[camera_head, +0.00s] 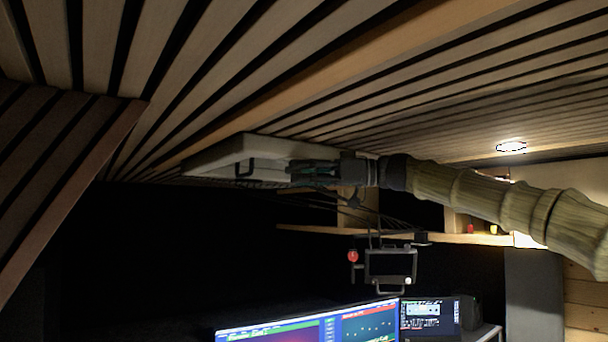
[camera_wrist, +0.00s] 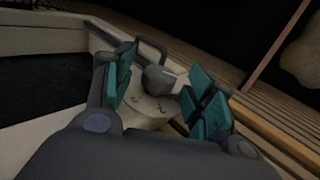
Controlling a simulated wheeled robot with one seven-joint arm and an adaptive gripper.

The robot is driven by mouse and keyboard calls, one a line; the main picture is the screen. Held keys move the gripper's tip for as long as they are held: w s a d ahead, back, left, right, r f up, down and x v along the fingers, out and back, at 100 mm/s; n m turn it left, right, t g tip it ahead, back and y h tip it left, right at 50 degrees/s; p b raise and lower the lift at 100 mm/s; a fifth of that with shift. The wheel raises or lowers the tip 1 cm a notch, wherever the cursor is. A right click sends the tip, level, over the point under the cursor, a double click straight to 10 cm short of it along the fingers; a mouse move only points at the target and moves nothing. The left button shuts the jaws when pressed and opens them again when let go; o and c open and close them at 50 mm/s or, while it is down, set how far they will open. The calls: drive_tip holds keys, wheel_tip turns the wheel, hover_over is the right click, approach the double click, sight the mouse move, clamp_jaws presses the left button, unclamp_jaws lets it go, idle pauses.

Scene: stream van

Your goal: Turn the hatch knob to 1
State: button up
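The hatch (camera_head: 215,156) is a pale frame mounted on the slatted ceiling, and its corner fills the left of the wrist view (camera_wrist: 45,40). The hatch knob (camera_wrist: 159,79) is a grey rounded knob on a pale plate with small dark marks (camera_wrist: 150,104); the marks are too small to read surely. My gripper (camera_wrist: 160,74) is open, with teal finger pads on both sides of the knob and small gaps visible. Whether a pad touches it I cannot tell. In the head view my gripper (camera_head: 290,172) is at the hatch's right end, and the knob is hidden there.
A dark handle (camera_wrist: 151,46) stands on the hatch frame just beyond the knob. The ceiling slats (camera_head: 330,60) run close above my arm. A hanging dark device (camera_head: 390,266), a shelf (camera_head: 455,237) and lit monitors (camera_head: 310,325) are below.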

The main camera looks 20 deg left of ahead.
drive_tip(key=w+d, duration=0.2)
drive_tip(key=d, duration=1)
drive_tip(key=shift+f, duration=0.1)
idle(0.4)
